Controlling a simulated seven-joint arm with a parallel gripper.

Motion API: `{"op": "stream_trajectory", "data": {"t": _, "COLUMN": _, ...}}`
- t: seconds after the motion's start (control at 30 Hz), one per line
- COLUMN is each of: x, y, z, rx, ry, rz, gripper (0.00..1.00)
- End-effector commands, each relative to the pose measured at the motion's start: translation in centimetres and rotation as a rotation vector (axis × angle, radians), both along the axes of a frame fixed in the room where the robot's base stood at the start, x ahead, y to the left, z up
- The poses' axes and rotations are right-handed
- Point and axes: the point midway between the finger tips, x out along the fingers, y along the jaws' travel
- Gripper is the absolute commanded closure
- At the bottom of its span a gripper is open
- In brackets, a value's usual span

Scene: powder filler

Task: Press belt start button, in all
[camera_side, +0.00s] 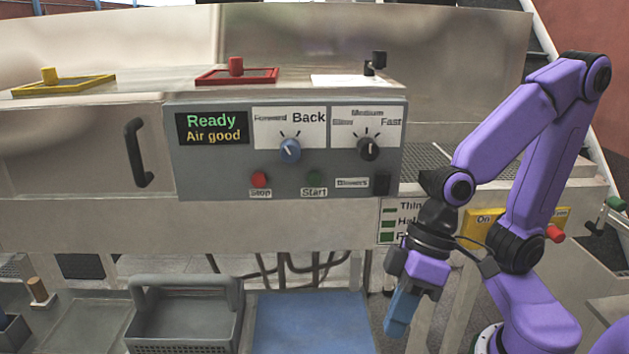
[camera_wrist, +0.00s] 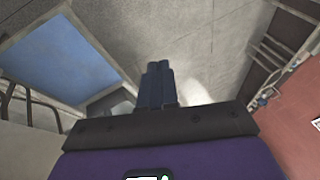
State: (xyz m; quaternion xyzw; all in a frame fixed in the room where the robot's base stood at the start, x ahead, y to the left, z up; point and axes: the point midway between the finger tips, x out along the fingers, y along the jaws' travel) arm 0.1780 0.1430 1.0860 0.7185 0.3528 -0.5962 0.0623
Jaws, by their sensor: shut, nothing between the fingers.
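The control panel (camera_side: 225,165) faces the side camera. A green button (camera_side: 314,191) labelled Start sits low on it, right of a red button (camera_side: 260,180) labelled Stop. The panel's display (camera_side: 212,128) reads "Ready" and "Air good". The panel is not visible in the wrist view.
A black speed knob (camera_side: 368,149) and a blowers switch (camera_side: 381,185) are on the panel's right. A yellow plate (camera_side: 482,222) with "On" lies behind my arm. A grey basket (camera_side: 185,318) and blue mat (camera_side: 310,325) are below. Space before the panel is clear.

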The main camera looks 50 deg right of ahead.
Motion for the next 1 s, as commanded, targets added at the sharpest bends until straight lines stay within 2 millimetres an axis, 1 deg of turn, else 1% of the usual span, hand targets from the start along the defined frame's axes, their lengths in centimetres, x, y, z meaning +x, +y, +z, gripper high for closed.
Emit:
{"op": "stream_trajectory", "data": {"t": 0.03, "x": 0.7, "y": 1.3, "z": 0.5, "rx": 0.068, "ry": 0.017, "rz": -0.091, "gripper": 1.0}}
{"op": "stream_trajectory", "data": {"t": 0.1, "x": 1.9, "y": 2.9, "z": 1.3, "rx": 0.164, "ry": 0.043, "rz": -0.228, "gripper": 1.0}}
{"op": "stream_trajectory", "data": {"t": 0.2, "x": 4.0, "y": 4.6, "z": 2.5, "rx": 0.294, "ry": 0.077, "rz": -0.425, "gripper": 1.0}}
{"op": "stream_trajectory", "data": {"t": 0.33, "x": 7.2, "y": 5.9, "z": 4.0, "rx": 0.456, "ry": 0.117, "rz": -0.692, "gripper": 1.0}}
{"op": "stream_trajectory", "data": {"t": 0.47, "x": 10.7, "y": 5.8, "z": 5.4, "rx": 0.611, "ry": 0.145, "rz": -0.966, "gripper": 1.0}}
{"op": "stream_trajectory", "data": {"t": 0.5, "x": 11.8, "y": 5.5, "z": 5.7, "rx": 0.656, "ry": 0.15, "rz": -1.051, "gripper": 1.0}}
{"op": "stream_trajectory", "data": {"t": 0.57, "x": 13.4, "y": 4.9, "z": 6.2, "rx": 0.724, "ry": 0.156, "rz": -1.179, "gripper": 1.0}}
{"op": "stream_trajectory", "data": {"t": 0.67, "x": 15.8, "y": 3.3, "z": 6.7, "rx": 0.832, "ry": 0.155, "rz": -1.393, "gripper": 1.0}}
{"op": "stream_trajectory", "data": {"t": 0.73, "x": 17.3, "y": 1.8, "z": 7.0, "rx": 0.905, "ry": 0.143, "rz": -1.542, "gripper": 1.0}}
{"op": "stream_trajectory", "data": {"t": 0.83, "x": 18.9, "y": -0.7, "z": 7.2, "rx": 1.0, "ry": 0.116, "rz": -1.739, "gripper": 1.0}}
{"op": "stream_trajectory", "data": {"t": 1.0, "x": 20.1, "y": -4.3, "z": 7.2, "rx": 1.121, "ry": 0.053, "rz": -1.993, "gripper": 1.0}}
